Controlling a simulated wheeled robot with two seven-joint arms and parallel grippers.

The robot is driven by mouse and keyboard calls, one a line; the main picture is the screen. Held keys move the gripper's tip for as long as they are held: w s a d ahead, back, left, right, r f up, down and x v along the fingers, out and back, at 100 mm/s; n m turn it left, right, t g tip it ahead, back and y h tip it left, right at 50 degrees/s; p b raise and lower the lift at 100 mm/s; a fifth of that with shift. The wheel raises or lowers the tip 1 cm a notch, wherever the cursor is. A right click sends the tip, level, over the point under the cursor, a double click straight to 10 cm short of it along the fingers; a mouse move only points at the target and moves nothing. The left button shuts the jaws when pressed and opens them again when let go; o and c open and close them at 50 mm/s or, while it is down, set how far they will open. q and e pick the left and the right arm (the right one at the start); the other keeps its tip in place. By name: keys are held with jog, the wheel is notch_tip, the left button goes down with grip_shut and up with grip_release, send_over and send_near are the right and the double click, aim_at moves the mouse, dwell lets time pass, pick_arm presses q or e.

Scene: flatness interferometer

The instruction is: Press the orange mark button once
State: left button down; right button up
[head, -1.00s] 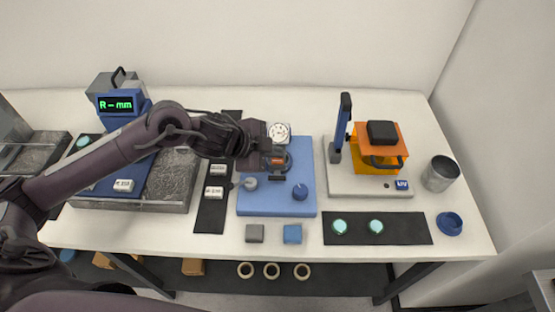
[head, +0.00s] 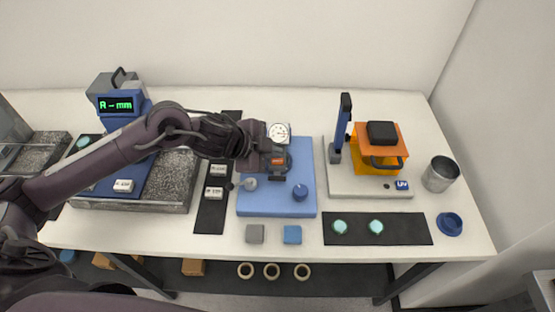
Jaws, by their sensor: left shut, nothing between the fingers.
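My left gripper (head: 277,177) is shut and empty over the middle of the blue instrument base (head: 262,207), close to a white round dial (head: 279,132). A small orange-red patch shows on or beside the gripper; I cannot tell whether it is the orange mark button or a marking on the gripper. No other orange button can be made out, and my arm and gripper hide part of the base. My right gripper is not in view.
An orange-topped UV unit (head: 380,152) and metal cup (head: 440,174) are to the right. A display (head: 115,105) reads "R -- mm".

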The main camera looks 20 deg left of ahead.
aim_at(273, 163)
pick_arm(q)
jog(key=shift+f, duration=0.15)
dwell(0.4)
jog(key=shift+f, duration=0.25)
jog(key=shift+f+b, duration=0.5)
dwell(0.6)
dwell(0.4)
jog(key=shift+r+p, duration=0.95)
jog(key=shift+p, duration=0.05)
notch_tip(273, 163, up, 5)
jog(key=p, duration=0.5)
